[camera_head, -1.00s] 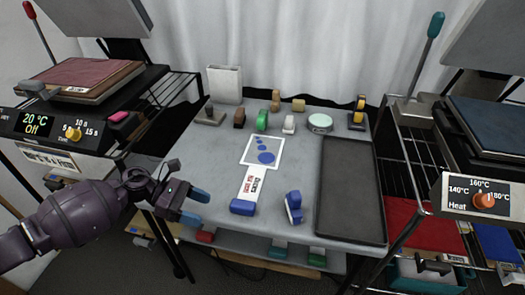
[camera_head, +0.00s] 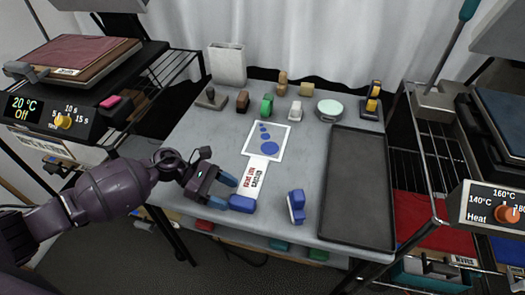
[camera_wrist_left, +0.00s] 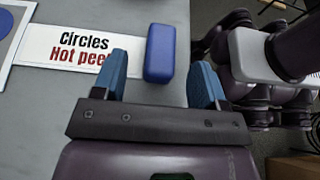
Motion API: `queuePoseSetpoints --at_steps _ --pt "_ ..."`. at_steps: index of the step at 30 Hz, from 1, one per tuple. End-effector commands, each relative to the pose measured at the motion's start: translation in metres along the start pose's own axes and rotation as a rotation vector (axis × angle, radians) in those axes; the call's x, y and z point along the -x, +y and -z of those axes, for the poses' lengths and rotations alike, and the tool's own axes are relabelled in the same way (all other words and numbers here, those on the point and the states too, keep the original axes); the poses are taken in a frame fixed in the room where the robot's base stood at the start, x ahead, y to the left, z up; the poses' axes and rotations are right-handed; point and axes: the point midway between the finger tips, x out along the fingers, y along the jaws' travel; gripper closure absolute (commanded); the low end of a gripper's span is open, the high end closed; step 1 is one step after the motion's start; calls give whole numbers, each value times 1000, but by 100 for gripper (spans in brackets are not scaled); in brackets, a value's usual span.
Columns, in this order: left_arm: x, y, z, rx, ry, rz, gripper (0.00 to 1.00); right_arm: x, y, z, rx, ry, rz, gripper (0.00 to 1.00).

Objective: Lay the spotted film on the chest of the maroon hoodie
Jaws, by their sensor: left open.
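The spotted film (camera_head: 267,141) is a white sheet with blue circles, lying flat on the grey table. A white strip (camera_head: 253,177) reading "Circles Hot peel" runs from its near edge to a blue block (camera_head: 244,205); the strip also shows in the left wrist view (camera_wrist_left: 75,48). My left gripper (camera_head: 234,190) is open beside the strip's near end. In the left wrist view the blue block (camera_wrist_left: 159,53) appears between the fingers, closer to the left one; contact is unclear. The maroon hoodie (camera_head: 75,55) lies folded on the left press. My right gripper is out of view.
A second blue block (camera_head: 296,206) stands right of the strip. A black tray (camera_head: 357,190) covers the table's right side. Several small objects, including a green one (camera_head: 267,104) and a round tin (camera_head: 329,110), line the back. The left press (camera_head: 90,107) reads 20 °C, Off.

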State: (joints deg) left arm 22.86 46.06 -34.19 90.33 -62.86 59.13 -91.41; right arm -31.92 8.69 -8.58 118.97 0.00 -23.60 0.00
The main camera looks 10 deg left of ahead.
Motion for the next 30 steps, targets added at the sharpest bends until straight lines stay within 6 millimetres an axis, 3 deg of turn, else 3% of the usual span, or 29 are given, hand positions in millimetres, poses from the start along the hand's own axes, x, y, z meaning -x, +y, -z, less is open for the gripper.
queuePoseSetpoints --at_steps 12,20,30 --pt "-47 -2 -1 -1 -1 0 34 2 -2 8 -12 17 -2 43" --pt "-50 -3 0 0 0 0 36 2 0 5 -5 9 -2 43" --pt "-49 -3 0 0 0 0 88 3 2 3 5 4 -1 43"
